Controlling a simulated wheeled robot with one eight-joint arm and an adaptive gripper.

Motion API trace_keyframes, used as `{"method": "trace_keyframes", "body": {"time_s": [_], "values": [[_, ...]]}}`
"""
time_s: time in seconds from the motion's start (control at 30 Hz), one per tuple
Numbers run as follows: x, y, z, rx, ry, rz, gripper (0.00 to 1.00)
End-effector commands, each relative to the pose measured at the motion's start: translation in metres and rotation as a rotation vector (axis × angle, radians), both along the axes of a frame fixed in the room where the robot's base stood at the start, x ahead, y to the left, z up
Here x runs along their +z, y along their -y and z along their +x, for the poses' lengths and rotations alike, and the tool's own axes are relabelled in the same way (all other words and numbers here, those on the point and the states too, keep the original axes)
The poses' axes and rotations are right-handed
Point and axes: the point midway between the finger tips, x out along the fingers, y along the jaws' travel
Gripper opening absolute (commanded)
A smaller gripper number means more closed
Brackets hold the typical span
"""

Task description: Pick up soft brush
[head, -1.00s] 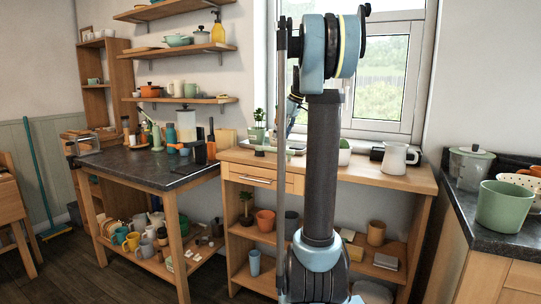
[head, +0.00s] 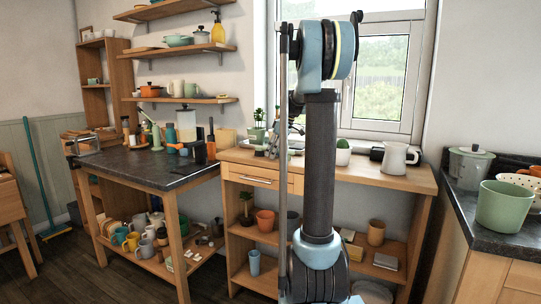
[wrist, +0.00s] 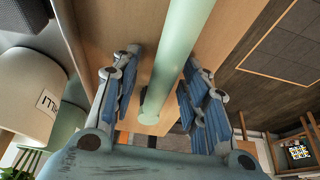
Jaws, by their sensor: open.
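A pale green rounded handle (wrist: 178,62), which I take to be the soft brush, runs from the top edge of the wrist view down to a rounded end between my fingers. Its bristle end does not show. My gripper (wrist: 165,95) is open, with blue-padded fingers on both sides of the handle and gaps between them and it. The wooden counter (wrist: 118,28) lies behind the handle. In the head view my gripper (head: 270,145) is low at the counter by the window, small and partly hidden by my arm; the brush cannot be made out there.
In the wrist view a white labelled container (wrist: 28,95) and a green pot (wrist: 66,122) stand close at left. The counter edge and dark floor (wrist: 255,90) are at right. In the head view a white jug (head: 397,157) and small cactus pot (head: 343,155) stand right of my arm.

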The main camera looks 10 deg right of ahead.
Motion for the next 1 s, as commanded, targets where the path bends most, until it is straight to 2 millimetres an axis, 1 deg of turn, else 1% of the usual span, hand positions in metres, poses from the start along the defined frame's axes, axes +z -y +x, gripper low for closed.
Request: {"method": "trace_keyframes", "body": {"time_s": [0.37, 0.4, 0.57, 0.6, 0.9, 1.0], "values": [[-0.0007, 0.0001, 0.0001, 0.000, 0.000, 0.000, 0.41], [-0.0009, 0.0001, 0.0000, 0.000, 0.000, 0.000, 0.39], [-0.0009, 0.0001, 0.0000, 0.000, 0.000, 0.000, 0.02], [-0.0009, 0.0000, -0.0001, 0.000, 0.000, 0.000, 0.00], [-0.0007, 0.0001, -0.0002, 0.000, 0.000, 0.000, 0.00], [0.0031, 0.0000, -0.0001, 0.000, 0.000, 0.000, 0.00]]}}
